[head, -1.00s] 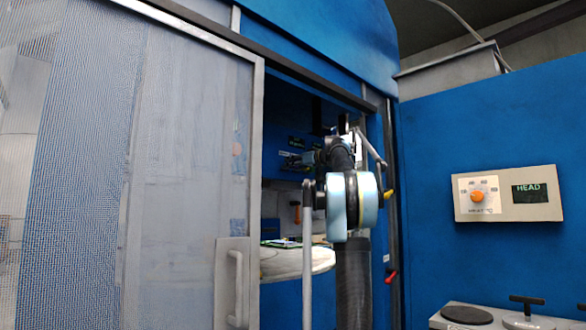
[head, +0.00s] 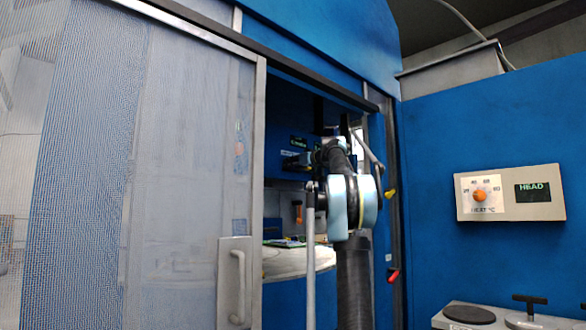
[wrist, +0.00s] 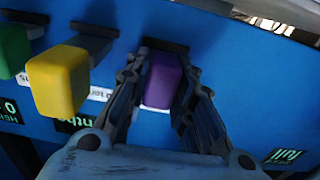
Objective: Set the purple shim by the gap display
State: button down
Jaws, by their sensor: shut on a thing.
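The purple shim (wrist: 162,81) shows in the wrist view as a block against the blue panel, below a dark slot. My gripper (wrist: 167,85) has one finger on each side of the shim and is shut on it. A dark display with green letters (wrist: 75,123) is left of the gripper, and another (wrist: 284,156) is at the lower right; I cannot tell which shows the gap. In the head view my arm reaches into the machine opening and hides the shim. A small dark display with green text (head: 298,141) is beside the arm there, too small to read.
A yellow block (wrist: 58,79) and a green block (wrist: 13,50) stick out on the left of the wrist view, the yellow one close to my finger. In the head view, the mesh door (head: 185,170) bounds the opening's left side. A round pale table (head: 290,262) lies inside.

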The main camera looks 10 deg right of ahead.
jog(key=c, duration=1.4)
grip_release()
jog(key=shift+w, duration=0.15)
jog(key=shift+o, duration=0.2)
jog(key=v, duration=1.2)
jog(key=shift+a+f, duration=0.1)
jog(key=shift+a, duration=0.05)
